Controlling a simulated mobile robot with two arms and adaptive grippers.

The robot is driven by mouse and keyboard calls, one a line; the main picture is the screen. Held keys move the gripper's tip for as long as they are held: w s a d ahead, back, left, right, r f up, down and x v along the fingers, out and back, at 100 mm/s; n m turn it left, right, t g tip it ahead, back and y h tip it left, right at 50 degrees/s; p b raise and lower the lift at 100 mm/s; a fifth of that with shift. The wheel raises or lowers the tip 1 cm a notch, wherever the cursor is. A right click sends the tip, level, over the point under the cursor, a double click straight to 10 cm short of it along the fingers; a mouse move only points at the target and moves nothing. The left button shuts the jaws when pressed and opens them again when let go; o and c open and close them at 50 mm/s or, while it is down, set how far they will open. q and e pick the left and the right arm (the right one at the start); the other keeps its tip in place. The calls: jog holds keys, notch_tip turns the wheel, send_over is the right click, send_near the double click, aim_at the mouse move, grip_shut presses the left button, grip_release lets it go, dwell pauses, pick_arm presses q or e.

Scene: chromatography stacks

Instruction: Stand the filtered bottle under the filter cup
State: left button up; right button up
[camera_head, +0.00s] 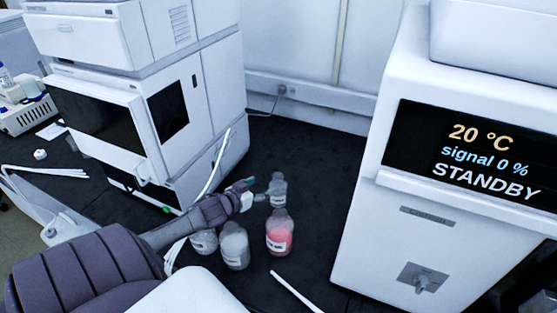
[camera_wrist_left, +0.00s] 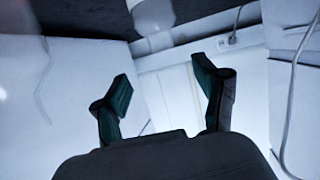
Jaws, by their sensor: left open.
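My left gripper (camera_head: 246,189) reaches across the dark bench. In the left wrist view its two dark green fingers (camera_wrist_left: 165,88) stand apart with nothing between them. Just beyond the fingertips in the head view is a small clear, labelled vessel (camera_head: 278,191); I cannot tell whether it is the filter cup or a bottle. A bottle with pink liquid (camera_head: 279,238) stands nearer to me. Two pale bottles, one (camera_head: 235,248) and another (camera_head: 204,241) partly behind my arm, stand to its left. A pale vessel (camera_wrist_left: 152,14) shows at the top of the wrist view, beyond the fingertips.
A white instrument stack (camera_head: 222,90) stands at the left. A large white instrument (camera_head: 390,240) with a lit STANDBY display (camera_head: 480,158) stands at the right. Dark bench (camera_head: 310,165) between them is clear behind the bottles.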

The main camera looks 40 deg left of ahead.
aim_at(276, 178)
pick_arm(q)
jog(key=b+x, duration=0.1)
jog(key=x, duration=0.1)
jog(key=b+x, duration=0.2)
jog(key=x, duration=0.1)
jog(key=shift+f+b, duration=0.3)
jog(key=shift+f, duration=0.05)
jog(key=shift+w+a+b, duration=0.1)
jog(key=shift+w+b, duration=0.2)
jog(key=shift+w, duration=0.15)
jog(key=b+x, duration=0.4)
jog(key=shift+w+a+f+b, duration=0.15)
jog(key=shift+w+a+b, duration=0.05)
jog(key=shift+b, duration=0.2)
jog(key=shift+w, duration=0.4)
pick_arm(e)
notch_tip(276, 178, down, 11)
pick_arm(q)
jog(key=shift+s, duration=0.1)
pick_arm(e)
jog(key=shift+r, duration=0.1)
pick_arm(q)
grip_shut()
